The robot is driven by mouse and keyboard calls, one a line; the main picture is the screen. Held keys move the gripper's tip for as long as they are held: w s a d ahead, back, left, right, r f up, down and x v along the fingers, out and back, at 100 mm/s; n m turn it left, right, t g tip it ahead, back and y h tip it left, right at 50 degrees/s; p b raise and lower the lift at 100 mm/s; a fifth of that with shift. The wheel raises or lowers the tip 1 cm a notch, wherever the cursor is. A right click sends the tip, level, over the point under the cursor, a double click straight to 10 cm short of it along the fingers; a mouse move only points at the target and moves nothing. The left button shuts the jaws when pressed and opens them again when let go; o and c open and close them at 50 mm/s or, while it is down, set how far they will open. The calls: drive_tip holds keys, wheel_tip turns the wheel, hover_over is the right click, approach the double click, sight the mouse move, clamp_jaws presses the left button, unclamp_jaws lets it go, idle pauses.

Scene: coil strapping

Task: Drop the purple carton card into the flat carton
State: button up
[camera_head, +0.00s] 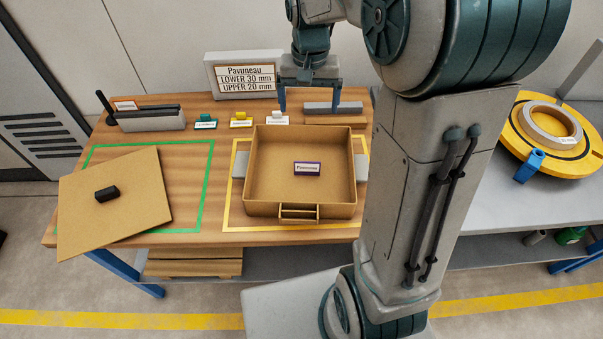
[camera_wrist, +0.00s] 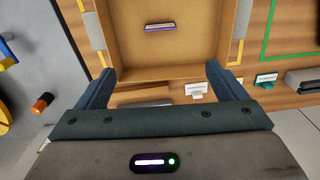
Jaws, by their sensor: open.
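The purple carton card (camera_head: 307,169), white-faced with a purple edge and the word "Pavuneau", lies inside the open flat carton (camera_head: 256,197), on its floor. The carton is brown, shallow and sits within the yellow outline. The card also shows in the wrist view (camera_wrist: 159,27), lying in the carton (camera_wrist: 190,71). My gripper (camera_head: 309,108) is above the back edge of the carton, apart from the card. Its two blue fingers are spread with nothing between them, as the wrist view (camera_wrist: 162,72) also shows.
A brown lid (camera_head: 115,220) with a black block (camera_head: 107,194) lies across the green outline at left. Green (camera_head: 205,121), yellow (camera_head: 241,119) and white (camera_head: 278,117) card holders stand behind the carton. A sign (camera_head: 245,76) stands at the back. A yellow ring stand (camera_head: 560,145) is at right.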

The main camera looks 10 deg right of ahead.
wheel_tip(320, 180, up, 4)
drive_tip(key=shift+r, duration=0.1)
idle(0.5)
drive_tip(key=s+f+n+t, duration=0.2)
drive_tip(key=s+n+t, duration=0.1)
drive_tip(key=s, duration=1.4)
drive_tip(key=shift+s+f, duration=0.35)
